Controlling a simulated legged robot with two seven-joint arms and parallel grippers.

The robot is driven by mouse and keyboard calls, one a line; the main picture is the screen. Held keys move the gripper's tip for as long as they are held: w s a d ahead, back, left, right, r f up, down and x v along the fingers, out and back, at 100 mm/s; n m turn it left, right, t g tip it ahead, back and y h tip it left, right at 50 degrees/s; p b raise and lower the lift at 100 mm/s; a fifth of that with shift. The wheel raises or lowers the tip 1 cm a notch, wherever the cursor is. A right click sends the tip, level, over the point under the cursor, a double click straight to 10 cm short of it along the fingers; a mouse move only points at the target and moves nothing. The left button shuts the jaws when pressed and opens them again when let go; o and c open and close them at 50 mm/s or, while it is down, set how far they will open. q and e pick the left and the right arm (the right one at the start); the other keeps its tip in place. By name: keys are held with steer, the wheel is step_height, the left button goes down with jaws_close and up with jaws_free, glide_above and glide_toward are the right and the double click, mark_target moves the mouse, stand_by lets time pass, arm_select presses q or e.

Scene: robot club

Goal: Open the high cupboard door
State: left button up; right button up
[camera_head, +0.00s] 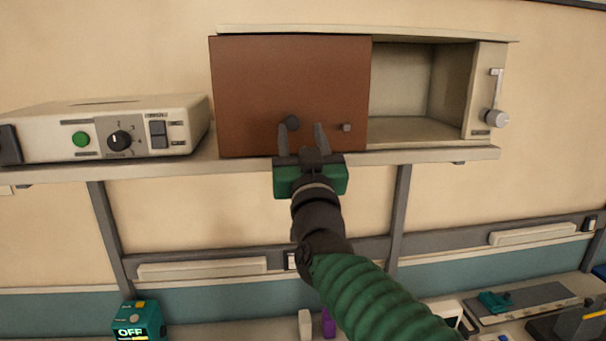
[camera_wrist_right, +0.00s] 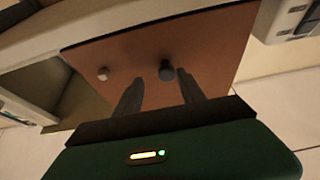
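The high cupboard (camera_head: 490,60) sits on a wall shelf. Its flat brown door (camera_head: 250,80) covers the left part of the front, and the right part is uncovered, showing the empty interior (camera_head: 400,85). The door carries a round dark knob (camera_head: 291,122) and a small grey square piece (camera_head: 346,127). My right gripper (camera_head: 302,135) is open in front of the door's lower part. In the right wrist view the knob (camera_wrist_right: 167,73) appears between or just beyond the fingertips; I cannot tell whether they touch it. My left gripper is not in view.
A white device (camera_head: 180,130) with a green button and dial stands left of the cupboard on the shelf (camera_head: 430,155). A lever with a round knob (camera_head: 495,118) is on the cupboard's right panel. Below, a bench holds a green device (camera_head: 138,318) and other items.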

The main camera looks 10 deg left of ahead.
steer(key=a+b+v, duration=0.1)
steer(key=b+v, duration=0.5)
steer(key=v, duration=0.8)
steer(key=shift+s+f+b, duration=0.15)
steer(key=shift+s+b, duration=0.15)
steer(key=shift+s, duration=0.15)
steer(key=shift+d, duration=0.1)
steer(key=w+d+f+n+g+h+b, duration=0.1)
steer(key=w+d+f+g, duration=0.15)
steer(key=f, duration=0.75)
steer(key=w+d+f+g+b, duration=0.1)
steer(key=w+f+g+b, duration=0.15)
steer(key=f, duration=0.85)
steer(key=s+d+f+m+g+h+b, duration=0.1)
steer(key=d+f+g, duration=0.25)
steer(key=f, duration=0.65)
steer(key=d+f+g+h, duration=0.2)
steer(key=d+f, duration=0.3)
steer(key=f, duration=0.6)
steer(key=s+d+f+m+g+h+b, duration=0.1)
steer(key=s+d+f+g, duration=0.3)
steer(key=s+d+f, duration=0.3)
steer(key=s+d+f+m+g+h+b, duration=0.2)
steer(key=s+d+f+g, duration=0.2)
steer(key=s+d+f, duration=0.4)
steer(key=s+f, duration=0.4)
steer(key=f, duration=0.4)
steer(key=shift+s+f+m, duration=0.15)
steer(key=shift+m, duration=0.15)
